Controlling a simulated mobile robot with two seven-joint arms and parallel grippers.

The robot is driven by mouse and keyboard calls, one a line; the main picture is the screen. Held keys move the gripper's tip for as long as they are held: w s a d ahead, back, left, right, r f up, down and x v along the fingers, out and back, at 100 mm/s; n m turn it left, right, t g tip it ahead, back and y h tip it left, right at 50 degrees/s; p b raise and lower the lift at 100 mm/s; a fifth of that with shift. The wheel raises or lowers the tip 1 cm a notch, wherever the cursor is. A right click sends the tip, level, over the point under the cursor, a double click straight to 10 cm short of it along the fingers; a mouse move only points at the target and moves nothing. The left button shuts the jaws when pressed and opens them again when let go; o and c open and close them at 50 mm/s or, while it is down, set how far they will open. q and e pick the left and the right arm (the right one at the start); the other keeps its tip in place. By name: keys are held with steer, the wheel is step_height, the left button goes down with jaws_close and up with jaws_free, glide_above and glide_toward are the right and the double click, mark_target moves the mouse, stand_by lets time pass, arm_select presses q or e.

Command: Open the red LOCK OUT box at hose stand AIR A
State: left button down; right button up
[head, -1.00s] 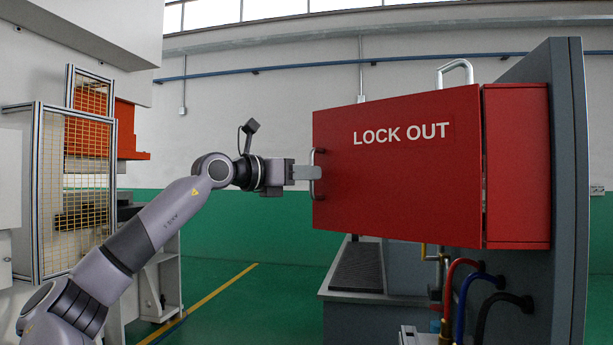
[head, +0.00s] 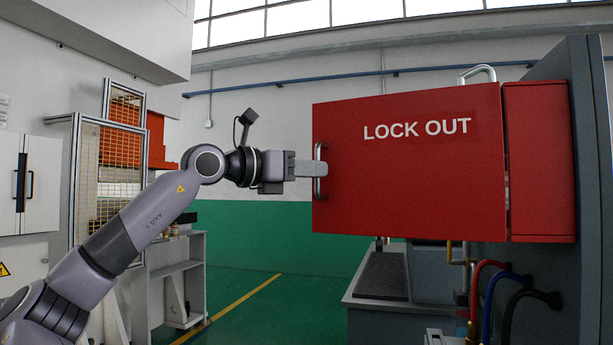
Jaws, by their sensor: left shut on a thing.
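The red LOCK OUT box (head: 543,160) is mounted on a grey upright panel at the right. Its red door (head: 410,185), with white lettering, stands swung out to the left of the box body, with a narrow gap at the hinge side. A metal bar handle (head: 319,182) is on the door's left edge. My left gripper (head: 318,169) comes in from the left and is shut on the handle. Its fingertips partly cover the bar. The inside of the box is hidden behind the door. My right gripper is not in view.
Red, blue and black hoses (head: 487,292) hang below the box. A grey bench with a dark ribbed top (head: 383,277) stands under the door. A yellow mesh guard (head: 120,170) and a white cabinet (head: 38,185) are at the left. Green floor is open between.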

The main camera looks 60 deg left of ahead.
arm_select(q)
steer(key=shift+d+f, duration=0.1)
steer(key=shift+d, duration=0.3)
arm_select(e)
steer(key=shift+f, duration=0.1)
arm_select(q)
steer(key=c, duration=1.5)
jaws_free()
steer(key=o, duration=0.3)
steer(key=shift+w+d, duration=0.1)
steer(key=shift+d, duration=0.05)
steer(key=shift+o, duration=0.2)
steer(key=s+b, duration=0.4)
steer(key=s, duration=0.3)
steer(key=shift+a, duration=0.2)
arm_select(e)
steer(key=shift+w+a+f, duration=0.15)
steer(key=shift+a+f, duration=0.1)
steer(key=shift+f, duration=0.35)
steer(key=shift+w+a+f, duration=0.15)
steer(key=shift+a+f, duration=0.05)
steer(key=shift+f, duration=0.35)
arm_select(q)
steer(key=shift+s, duration=0.15)
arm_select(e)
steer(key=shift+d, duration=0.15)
